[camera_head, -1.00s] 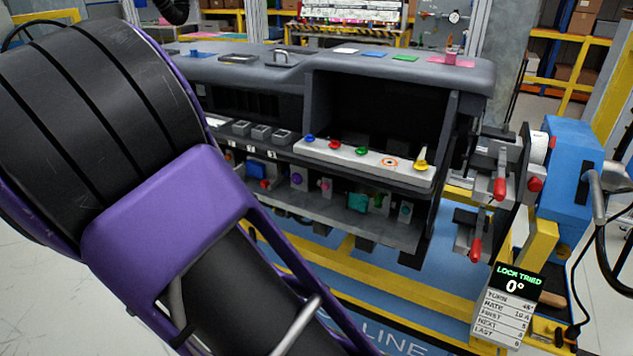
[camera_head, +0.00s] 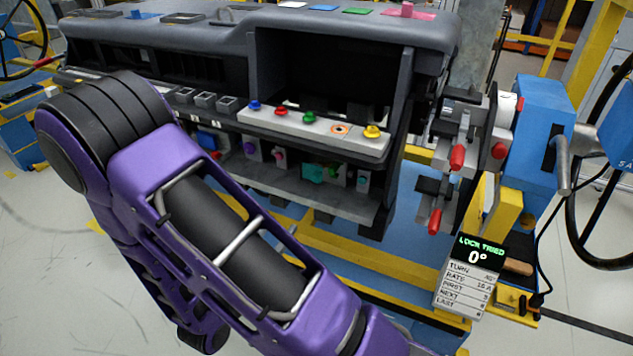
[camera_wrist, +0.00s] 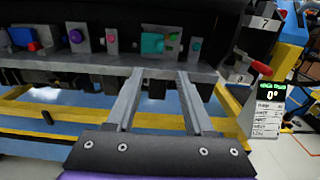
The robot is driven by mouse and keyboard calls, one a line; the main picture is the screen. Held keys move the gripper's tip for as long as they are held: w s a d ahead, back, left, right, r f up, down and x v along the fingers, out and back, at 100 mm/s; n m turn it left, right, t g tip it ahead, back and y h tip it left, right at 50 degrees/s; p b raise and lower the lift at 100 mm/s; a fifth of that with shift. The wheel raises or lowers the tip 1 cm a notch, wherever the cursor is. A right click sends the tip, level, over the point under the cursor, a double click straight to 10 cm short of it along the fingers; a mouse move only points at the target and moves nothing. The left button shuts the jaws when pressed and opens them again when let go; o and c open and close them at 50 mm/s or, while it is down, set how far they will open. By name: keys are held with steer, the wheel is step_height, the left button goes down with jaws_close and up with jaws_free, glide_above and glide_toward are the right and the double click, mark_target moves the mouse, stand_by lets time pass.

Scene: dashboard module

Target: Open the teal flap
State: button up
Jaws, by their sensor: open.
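The teal flap (camera_head: 313,173) is a small teal block on the lower shelf of the dark dashboard module, in the row of small fittings. It also shows in the wrist view (camera_wrist: 152,43), above and a little left of the space between my fingers. My gripper (camera_wrist: 160,75) shows in the wrist view with its two grey fingers apart and nothing between them. The fingertips appear below the flap, near the shelf's front edge. I cannot tell whether they touch the edge. In the head view my gripper is out of frame; only my purple arm shows.
The grey shelf edge (camera_wrist: 90,76) runs across below the fittings. A purple knob (camera_wrist: 75,37) and a pink knob (camera_wrist: 111,39) stand left of the flap. Red-handled clamps (camera_head: 457,158) and a sign reading 0° (camera_head: 470,275) are at the right. A yellow frame rail (camera_head: 345,258) lies below.

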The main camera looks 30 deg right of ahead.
mark_target(315, 180)
steer(key=x, duration=1.6)
steer(key=shift+w+d+b, duration=0.2)
steer(key=shift+d+b, duration=0.05)
steer(key=shift+b, duration=0.1)
jaws_close()
